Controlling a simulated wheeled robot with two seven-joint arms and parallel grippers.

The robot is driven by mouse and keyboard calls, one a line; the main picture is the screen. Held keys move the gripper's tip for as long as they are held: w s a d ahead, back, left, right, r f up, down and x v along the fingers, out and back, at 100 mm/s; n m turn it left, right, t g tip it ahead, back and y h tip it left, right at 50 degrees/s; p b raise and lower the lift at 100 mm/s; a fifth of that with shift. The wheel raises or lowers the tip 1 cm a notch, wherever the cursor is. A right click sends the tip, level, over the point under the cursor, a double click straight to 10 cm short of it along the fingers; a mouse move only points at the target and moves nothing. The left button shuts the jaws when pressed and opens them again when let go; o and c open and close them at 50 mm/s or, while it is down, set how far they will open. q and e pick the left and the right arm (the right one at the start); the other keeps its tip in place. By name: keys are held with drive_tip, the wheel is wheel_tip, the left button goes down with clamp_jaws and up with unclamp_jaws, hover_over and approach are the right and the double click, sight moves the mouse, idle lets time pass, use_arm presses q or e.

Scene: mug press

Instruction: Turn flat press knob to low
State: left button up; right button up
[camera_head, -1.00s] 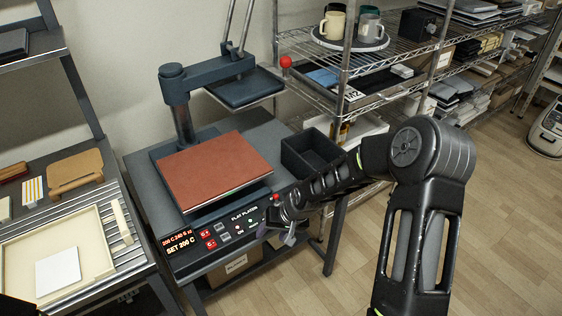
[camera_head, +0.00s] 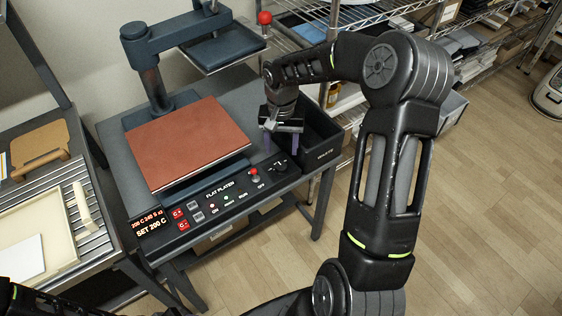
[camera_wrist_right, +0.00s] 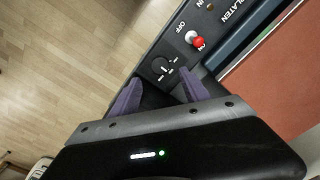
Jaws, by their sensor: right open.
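The flat press (camera_head: 212,185) stands on a dark table with its reddish-brown platen (camera_head: 187,135). Its front panel carries a black round knob (camera_head: 278,166) at the right end. The knob also shows in the wrist view (camera_wrist_right: 163,68), with small white marks around it that are too small to read. My right gripper (camera_head: 281,149) points down just behind the knob, its two purple fingers apart and empty. In the wrist view the open fingers (camera_wrist_right: 160,92) lie below the knob in the picture, apart from it. My left gripper is out of sight.
A red-tipped toggle switch (camera_head: 254,172) stands just left of the knob, beside the OFF label. A black open bin (camera_head: 322,140) sits to the right, close to my right gripper. The press's raised upper plate (camera_head: 224,52) hangs behind. Wire shelving (camera_head: 400,20) stands behind right.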

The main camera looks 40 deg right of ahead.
sight(281, 166)
drive_tip(key=shift+f, duration=0.1)
wheel_tip(281, 166, down, 8)
drive_tip(key=shift+r+p, duration=0.2)
drive_tip(key=shift+p, duration=0.2)
clamp_jaws()
idle(0.6)
